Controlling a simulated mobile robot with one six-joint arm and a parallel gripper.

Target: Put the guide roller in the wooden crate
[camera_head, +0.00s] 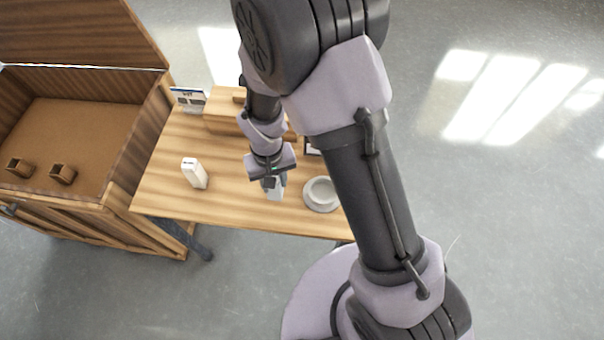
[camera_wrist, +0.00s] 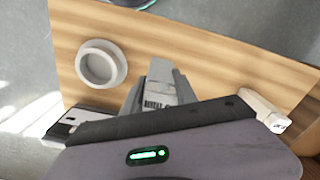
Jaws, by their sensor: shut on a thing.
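My gripper (camera_head: 272,186) is shut on a pale grey piece with a barcode-like label (camera_wrist: 156,98), which I take to be the guide roller. It shows between the fingers (camera_wrist: 160,88) in the wrist view; its full shape is partly hidden. In the head view it is low over the front middle of the table, and I cannot tell whether it touches the top. The wooden crate (camera_head: 120,148) stands at the left, with its lid (camera_head: 80,30) open. My gripper is to the right of the crate, outside it.
A white round dish-like thing (camera_head: 321,194) is just right of my gripper. A white upright bottle-like thing (camera_head: 194,173) stands between gripper and crate. A wooden box (camera_head: 228,112) and sign (camera_head: 188,99) are at the table's back. Two small brown holders (camera_head: 62,174) sit inside the crate.

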